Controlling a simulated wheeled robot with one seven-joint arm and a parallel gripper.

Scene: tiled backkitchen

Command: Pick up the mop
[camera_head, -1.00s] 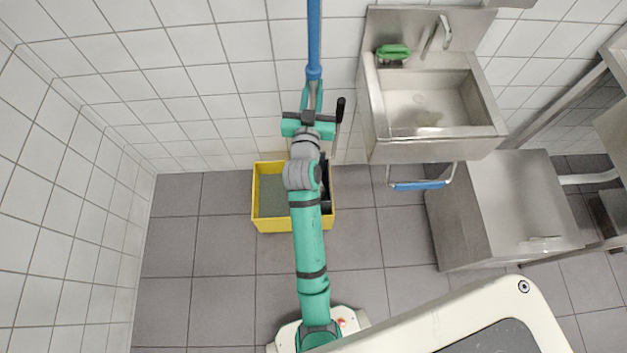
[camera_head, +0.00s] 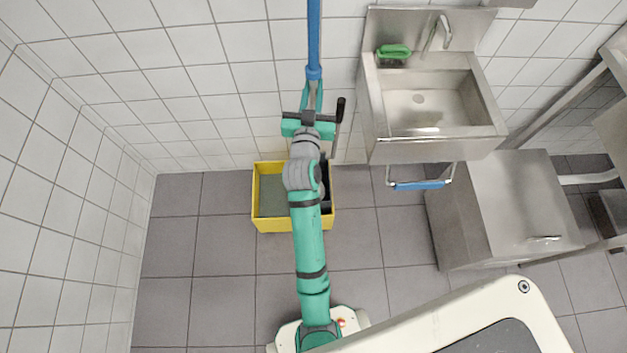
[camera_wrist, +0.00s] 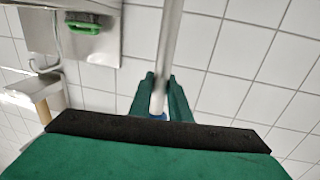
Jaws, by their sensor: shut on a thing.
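The mop (camera_head: 314,45) has a long handle, blue on its upper length and grey lower down. It runs up past the top edge of the head view, in front of the tiled wall. My gripper (camera_head: 314,94) is shut on the handle, just below the blue length. In the wrist view the grey handle (camera_wrist: 170,50) passes between the two green fingers of my gripper (camera_wrist: 160,95). The mop's lower end is hidden behind my arm, above or in the yellow bucket (camera_head: 283,225); I cannot tell which.
The yellow bucket stands on the grey floor under my arm, with a black-gripped lever (camera_head: 340,110) beside my gripper. The floor (camera_head: 195,260) at left is clear.

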